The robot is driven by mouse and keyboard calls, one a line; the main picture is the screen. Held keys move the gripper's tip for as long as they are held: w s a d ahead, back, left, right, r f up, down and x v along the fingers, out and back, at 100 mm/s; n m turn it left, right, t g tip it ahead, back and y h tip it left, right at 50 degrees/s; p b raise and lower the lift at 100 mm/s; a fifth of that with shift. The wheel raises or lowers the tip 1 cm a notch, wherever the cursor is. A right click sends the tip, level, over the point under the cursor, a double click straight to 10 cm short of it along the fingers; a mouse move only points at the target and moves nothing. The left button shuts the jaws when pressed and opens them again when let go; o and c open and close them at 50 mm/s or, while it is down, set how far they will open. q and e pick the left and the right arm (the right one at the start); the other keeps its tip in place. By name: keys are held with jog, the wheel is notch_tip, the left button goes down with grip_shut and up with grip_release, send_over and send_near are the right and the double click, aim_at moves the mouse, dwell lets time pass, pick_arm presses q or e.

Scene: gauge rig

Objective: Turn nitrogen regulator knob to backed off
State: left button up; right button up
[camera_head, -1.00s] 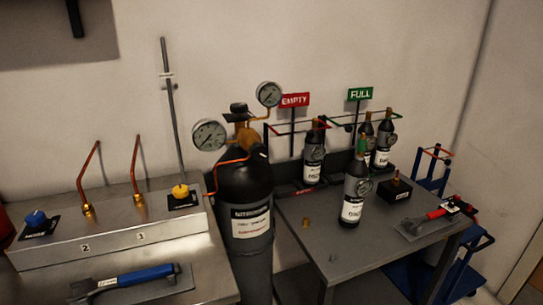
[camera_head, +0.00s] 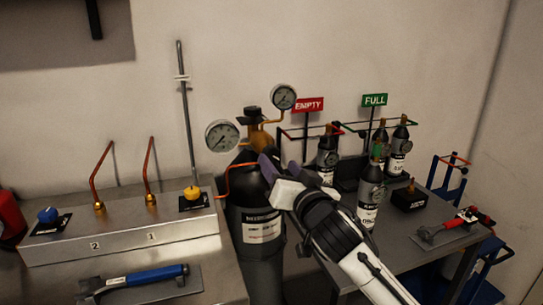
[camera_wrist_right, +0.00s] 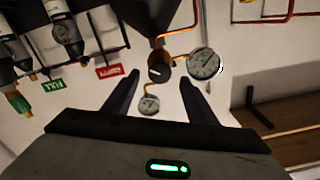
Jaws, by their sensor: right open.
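The nitrogen cylinder (camera_head: 255,240) is black with a white label and stands between the bench and the table. Its brass regulator (camera_head: 252,138) carries a large gauge (camera_head: 222,135) and a small gauge (camera_head: 284,97). My right gripper (camera_head: 268,163) is in front of the cylinder's shoulder and hides part of the regulator's front. In the right wrist view, a dark round knob (camera_wrist_right: 158,72) shows between the spread, empty fingers, with the large gauge (camera_wrist_right: 204,63) and small gauge (camera_wrist_right: 148,105) around it. I cannot tell how far ahead of the fingertips it is. My left gripper is not in view.
A bench manifold (camera_head: 120,235) with blue and yellow knobs is at left, a blue-handled wrench (camera_head: 145,276) before it. A red-handled wrench (camera_head: 455,225) lies on the right table, near small bottles (camera_head: 370,195) under EMPTY and FULL signs. A blue cart is at far right.

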aim_at(273, 157)
jog(key=x, duration=0.6)
jog(key=shift+w+a, duration=0.1)
jog(key=shift+w, duration=0.2)
jog(key=c, duration=1.1)
jog(key=shift+o, duration=0.2)
